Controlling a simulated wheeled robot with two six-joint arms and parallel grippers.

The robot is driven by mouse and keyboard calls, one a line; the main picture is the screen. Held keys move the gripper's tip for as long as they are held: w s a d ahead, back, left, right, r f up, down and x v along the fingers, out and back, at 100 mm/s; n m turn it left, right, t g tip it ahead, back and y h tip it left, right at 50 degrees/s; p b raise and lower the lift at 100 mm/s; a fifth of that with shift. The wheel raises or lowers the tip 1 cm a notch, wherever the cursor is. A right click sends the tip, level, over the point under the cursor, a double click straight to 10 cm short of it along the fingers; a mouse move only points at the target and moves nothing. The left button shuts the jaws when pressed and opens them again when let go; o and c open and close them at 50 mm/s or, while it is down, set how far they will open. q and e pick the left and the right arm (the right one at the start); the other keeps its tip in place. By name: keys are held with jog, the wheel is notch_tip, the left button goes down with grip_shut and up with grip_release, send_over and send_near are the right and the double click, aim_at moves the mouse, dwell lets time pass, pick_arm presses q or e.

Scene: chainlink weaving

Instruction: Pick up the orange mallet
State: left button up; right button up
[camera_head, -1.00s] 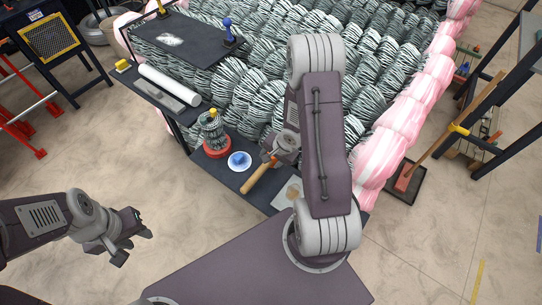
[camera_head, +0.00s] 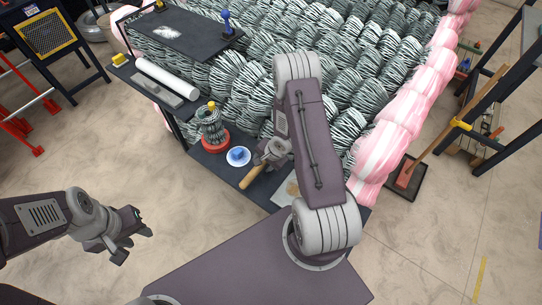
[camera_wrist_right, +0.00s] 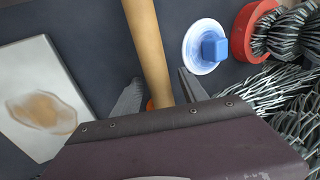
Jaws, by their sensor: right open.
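The orange mallet lies on the dark shelf; its wooden handle (camera_head: 250,177) shows in the head view, while its head is hidden by my right arm. In the right wrist view the handle (camera_wrist_right: 148,45) runs between the fingers, with a bit of orange at its lower end. My right gripper (camera_head: 262,158) is open, with one finger on each side of the handle in the right wrist view (camera_wrist_right: 158,88). Whether the fingers touch it I cannot tell. My left gripper (camera_head: 134,245) is open and empty above the floor at the left.
On the shelf (camera_head: 208,162), a white dish with a blue block (camera_head: 238,156) and a red-based spool of striped wire (camera_head: 213,135) stand left of the mallet. A pale card with a brown patch (camera_wrist_right: 42,98) lies on the other side. Striped wire rolls (camera_head: 340,100) rise behind.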

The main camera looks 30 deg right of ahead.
jog(key=shift+s, duration=0.1)
grip_shut()
jog(key=shift+r, duration=0.1)
dwell(1.2)
